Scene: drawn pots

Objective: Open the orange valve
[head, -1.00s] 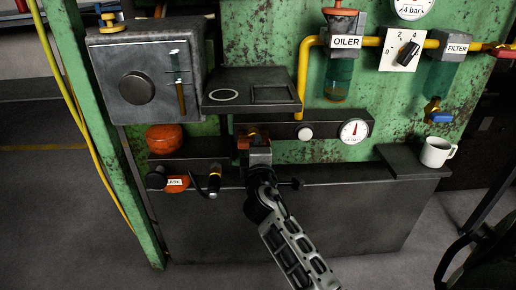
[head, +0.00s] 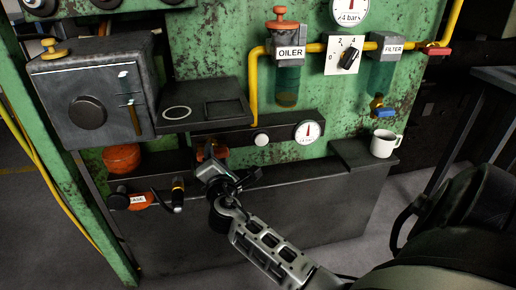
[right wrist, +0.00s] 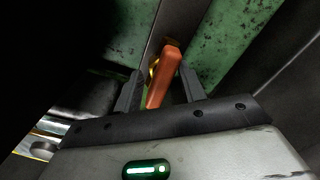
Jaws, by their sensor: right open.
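The orange valve handle (right wrist: 165,75), with a brass part beside it, stands between the two fingers of my right gripper (right wrist: 159,85) in the right wrist view. The fingers are apart, one on each side; I cannot tell whether either touches it. In the head view, a bit of the orange valve (head: 218,151) shows just behind my right gripper (head: 208,162), at the dark ledge on the green panel. The gripper hides most of it there. My left gripper is not in view.
A grey box (head: 88,100) and a dark shelf (head: 190,112) jut out above left. An orange round thing (head: 122,158) and a black knob (head: 118,197) are left of the gripper. A gauge (head: 307,132) and a white mug (head: 384,143) are to the right.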

